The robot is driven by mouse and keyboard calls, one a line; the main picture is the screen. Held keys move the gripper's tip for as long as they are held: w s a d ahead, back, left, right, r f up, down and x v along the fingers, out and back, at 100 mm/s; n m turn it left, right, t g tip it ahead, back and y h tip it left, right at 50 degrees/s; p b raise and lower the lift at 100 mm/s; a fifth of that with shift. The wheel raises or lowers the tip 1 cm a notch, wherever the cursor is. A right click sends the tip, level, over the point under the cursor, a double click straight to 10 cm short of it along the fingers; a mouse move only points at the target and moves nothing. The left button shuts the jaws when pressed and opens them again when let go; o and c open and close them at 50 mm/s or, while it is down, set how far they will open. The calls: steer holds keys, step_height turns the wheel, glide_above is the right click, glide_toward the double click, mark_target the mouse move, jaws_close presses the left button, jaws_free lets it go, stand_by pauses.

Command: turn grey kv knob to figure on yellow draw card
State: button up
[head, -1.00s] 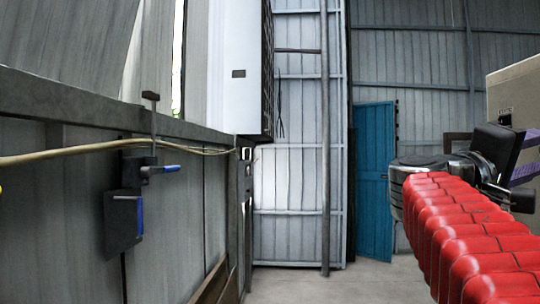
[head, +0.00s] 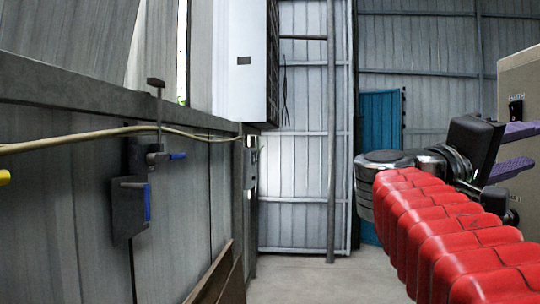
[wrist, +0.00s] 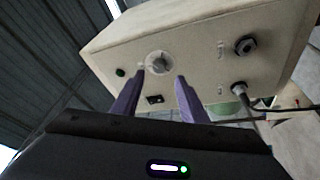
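In the wrist view a pale round knob (wrist: 159,63) sits on the face of a beige box (wrist: 195,35). A green button or lamp (wrist: 120,72) is left of it and a small dark inset (wrist: 154,99) is below it. My gripper (wrist: 159,76) has its two purple fingers spread, with the knob showing between and just beyond the tips; I see no grip on it. In the head view my gripper (head: 517,151) points at the box (head: 518,85) at the right edge. No yellow card is recognisable, and the knob's markings are too small to read.
Two dark fittings (wrist: 244,46) are on the box's right, the lower one with a cable. In the head view a grey rail with a hose (head: 80,139) and blue-handled clamps (head: 147,200) run along the left. Open floor (head: 320,278) lies ahead before a blue door (head: 380,110).

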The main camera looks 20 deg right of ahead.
steer(key=v, duration=0.7)
steer(key=shift+a, duration=0.3)
steer(key=shift+f, duration=0.1)
stand_by(0.5)
steer(key=w+a+f+n+t+y, duration=0.2)
steer(key=w+f+y, duration=0.1)
steer(key=f, duration=0.6)
steer(key=w+a+f+n+t+y, duration=0.1)
steer(key=w+f+n+t+y, duration=0.15)
steer(key=f, duration=0.55)
steer(key=w+a+f+n+t+y, duration=0.2)
steer(key=w+f+t+y, duration=0.1)
steer(key=f, duration=0.6)
steer(key=s+a+f+t+y, duration=0.2)
steer(key=a+f+y, duration=0.9)
steer(key=a+f, duration=1)
steer(key=a, duration=0.3)
steer(key=shift+s, duration=0.25)
